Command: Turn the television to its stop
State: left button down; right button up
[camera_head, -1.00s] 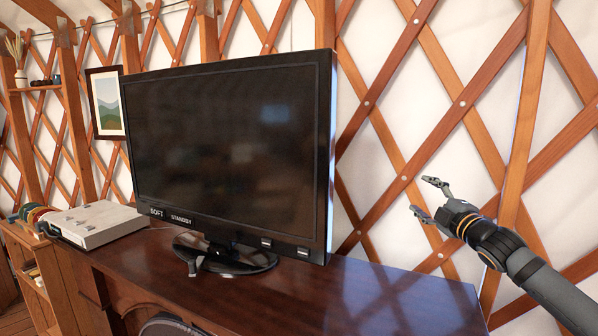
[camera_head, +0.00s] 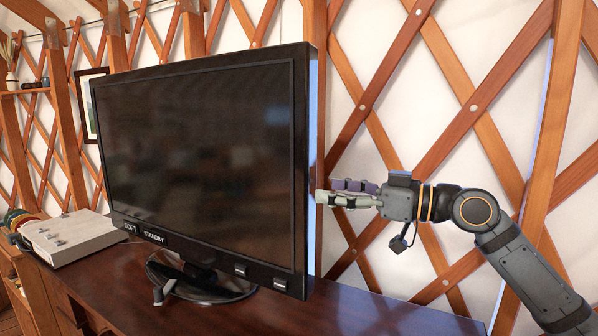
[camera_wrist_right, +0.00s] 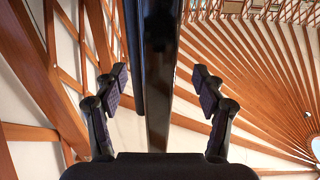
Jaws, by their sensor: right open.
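The television (camera_head: 205,165) is a black flat screen on a round dark stand (camera_head: 205,287), standing on a dark wooden cabinet top. In the right wrist view the television's dark edge (camera_wrist_right: 160,70) runs between the two open fingers (camera_wrist_right: 165,88), with a gap on each side. I cannot tell whether a finger touches it. My left gripper is not in view.
A light grey box (camera_head: 68,236) with small switches lies left of the television. A framed picture (camera_head: 91,105) hangs on the lattice wall (camera_head: 400,100) close behind. The cabinet top (camera_head: 350,312) is bare at the front right.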

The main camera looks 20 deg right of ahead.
aim_at(313, 187)
jog(key=p+x, duration=0.1)
jog(key=x, duration=0.1)
jog(key=p+x, duration=0.4)
jog(key=x, duration=0.1)
jog(key=shift+r, duration=0.25)
jog(key=shift+w+a+f, duration=0.2)
jog(key=shift+w+a, duration=0.15)
jog(key=shift+w, duration=0.05)
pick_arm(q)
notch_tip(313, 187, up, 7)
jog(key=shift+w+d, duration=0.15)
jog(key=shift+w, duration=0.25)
pick_arm(e)
jog(key=shift+c, duration=0.4)
